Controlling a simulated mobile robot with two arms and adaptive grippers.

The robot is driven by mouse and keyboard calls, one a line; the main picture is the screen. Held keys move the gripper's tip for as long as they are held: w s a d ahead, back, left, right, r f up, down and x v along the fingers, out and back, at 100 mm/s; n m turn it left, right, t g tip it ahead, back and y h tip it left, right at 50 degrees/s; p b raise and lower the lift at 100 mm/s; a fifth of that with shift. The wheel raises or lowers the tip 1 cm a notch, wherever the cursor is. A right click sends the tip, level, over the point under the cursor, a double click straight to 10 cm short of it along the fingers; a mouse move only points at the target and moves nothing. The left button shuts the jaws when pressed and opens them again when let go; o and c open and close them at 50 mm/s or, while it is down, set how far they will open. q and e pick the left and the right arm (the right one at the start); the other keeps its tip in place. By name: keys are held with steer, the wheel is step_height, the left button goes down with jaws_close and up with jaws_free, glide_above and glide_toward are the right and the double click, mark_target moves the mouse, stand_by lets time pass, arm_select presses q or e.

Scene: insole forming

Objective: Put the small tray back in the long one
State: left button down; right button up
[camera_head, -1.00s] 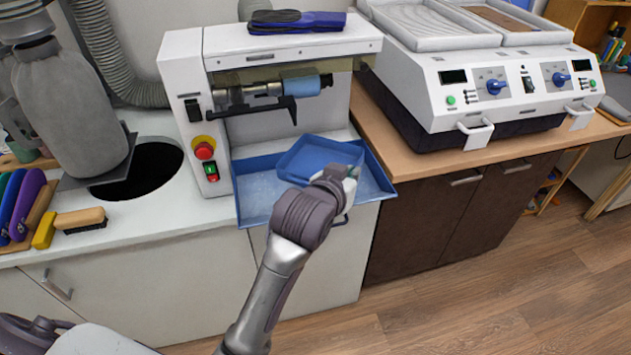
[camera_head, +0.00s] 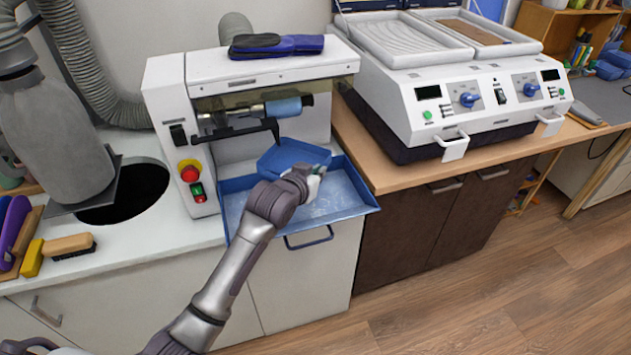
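The small blue tray (camera_head: 283,156) is held over the back left part of the long blue tray (camera_head: 347,195), beneath the roller of the white machine. It looks slightly tilted, and I cannot tell whether it touches the long tray. My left gripper (camera_head: 318,174) is at the small tray's right edge and appears shut on it; the wrist hides part of the fingers. The long tray sticks out from the machine over the cabinet front. The right part of its floor is bare. My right gripper is not in view.
The white machine (camera_head: 165,115) stands behind the trays, with a blue roller (camera_head: 284,107) and dark bar above them. A two-bed heating unit (camera_head: 470,100) stands right on the wooden counter. A brush (camera_head: 68,245) and a dark round opening (camera_head: 125,195) are left.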

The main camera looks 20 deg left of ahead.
arm_select(q)
steer(key=f, duration=0.1)
steer(key=f+p, duration=0.1)
steer(key=f, duration=0.1)
steer(key=shift+a+f, duration=0.2)
steer(key=shift+f, duration=0.35)
